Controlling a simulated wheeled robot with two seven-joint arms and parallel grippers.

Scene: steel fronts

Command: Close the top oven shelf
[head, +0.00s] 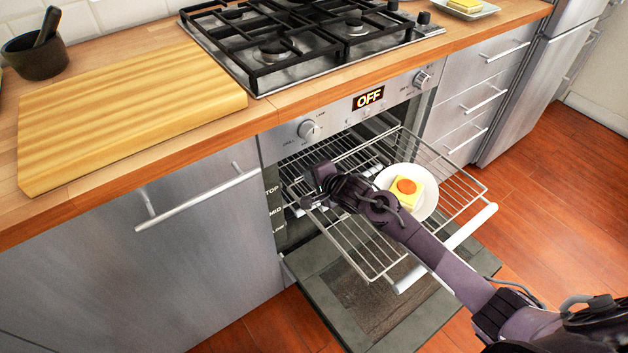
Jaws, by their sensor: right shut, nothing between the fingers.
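The top oven shelf (462,188) is a wire rack pulled well out of the oven (290,151), with a white bar handle (460,238) along its front edge. A white plate (427,197) with a yellow and orange food item (407,189) stands on it. My right arm reaches over the rack from the lower right. My right gripper (312,189) is shut and empty near the rack's left side, close to the oven opening. I cannot tell whether it touches the rack. The arm hides part of the rack and plate. My left gripper is out of view.
The oven door (385,310) hangs open below the rack. The worktop above holds a gas hob (300,40), a wooden board (125,110) and a dark mortar (36,55). Steel drawers (480,100) stand to the right of the oven. Red floor is clear at right.

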